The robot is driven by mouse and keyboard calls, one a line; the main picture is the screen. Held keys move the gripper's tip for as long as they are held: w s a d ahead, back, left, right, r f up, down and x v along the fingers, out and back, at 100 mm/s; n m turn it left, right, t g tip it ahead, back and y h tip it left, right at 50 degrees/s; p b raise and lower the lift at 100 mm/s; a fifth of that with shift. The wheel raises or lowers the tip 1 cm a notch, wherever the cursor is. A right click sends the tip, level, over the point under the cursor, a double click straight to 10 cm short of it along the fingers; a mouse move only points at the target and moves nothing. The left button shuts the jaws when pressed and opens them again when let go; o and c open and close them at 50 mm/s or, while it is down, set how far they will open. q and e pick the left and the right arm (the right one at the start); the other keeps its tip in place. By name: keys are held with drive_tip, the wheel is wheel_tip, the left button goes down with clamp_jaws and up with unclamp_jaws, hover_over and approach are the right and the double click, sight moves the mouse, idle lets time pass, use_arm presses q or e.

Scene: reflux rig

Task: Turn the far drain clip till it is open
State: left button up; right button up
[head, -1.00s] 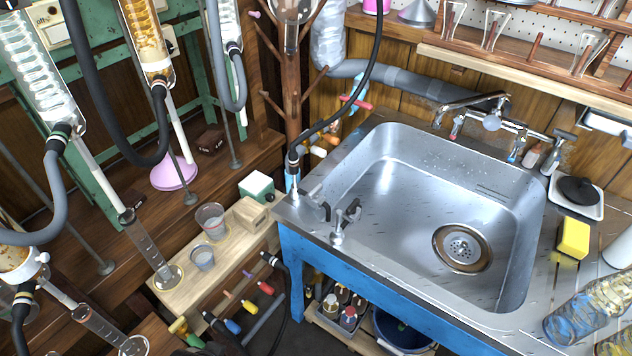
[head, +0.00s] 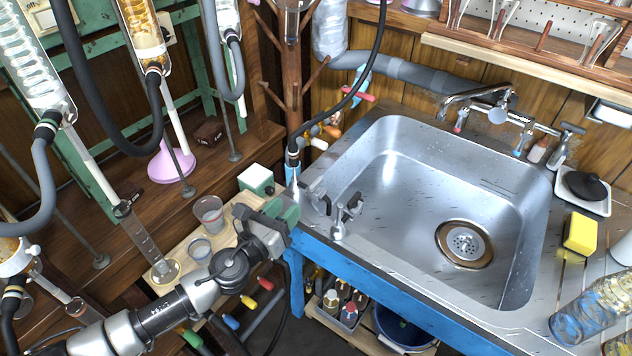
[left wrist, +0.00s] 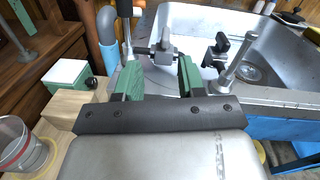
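Two drain clips sit on small metal posts at the sink's near left corner. The farther one (head: 316,196) has a grey lever; it also shows in the left wrist view (left wrist: 166,48). The nearer one (head: 351,208) is dark and stands beside a chrome post; it shows right of the fingers in the left wrist view (left wrist: 213,52). My left gripper (head: 290,208) is open, its green fingers apart and pointing at the farther clip. In the left wrist view the fingertips (left wrist: 160,72) frame that clip, which appears just beyond them; contact cannot be told. My right gripper is out of view.
The steel sink (head: 400,170) lies right of the clips. A black hose (head: 345,105) hangs behind them. A white-topped green box (head: 256,180) and beakers (head: 208,212) stand on a wooden bench to the left, near my arm. A yellow sponge (head: 579,233) lies at the right.

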sight(310, 187)
use_arm(q)
drive_tip(key=w+d+m, duration=0.1)
drive_tip(key=w+d, duration=0.1)
drive_tip(key=w+d+m+h, duration=0.1)
drive_tip(key=w+d+m, duration=0.1)
drive_tip(key=w, duration=0.1)
drive_tip(key=shift+g, duration=0.4)
drive_tip(key=b+x, duration=0.1)
drive_tip(key=x, duration=0.2)
drive_tip(key=shift+w+d+f, duration=0.15)
drive_tip(key=shift+w+d, duration=0.05)
drive_tip(key=shift+w, duration=0.1)
drive_tip(key=shift+w+d, duration=0.3)
drive_tip(key=shift+w, duration=0.15)
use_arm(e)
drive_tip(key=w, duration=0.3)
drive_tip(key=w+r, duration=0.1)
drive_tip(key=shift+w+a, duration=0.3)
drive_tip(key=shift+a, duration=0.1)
use_arm(q)
clamp_jaws()
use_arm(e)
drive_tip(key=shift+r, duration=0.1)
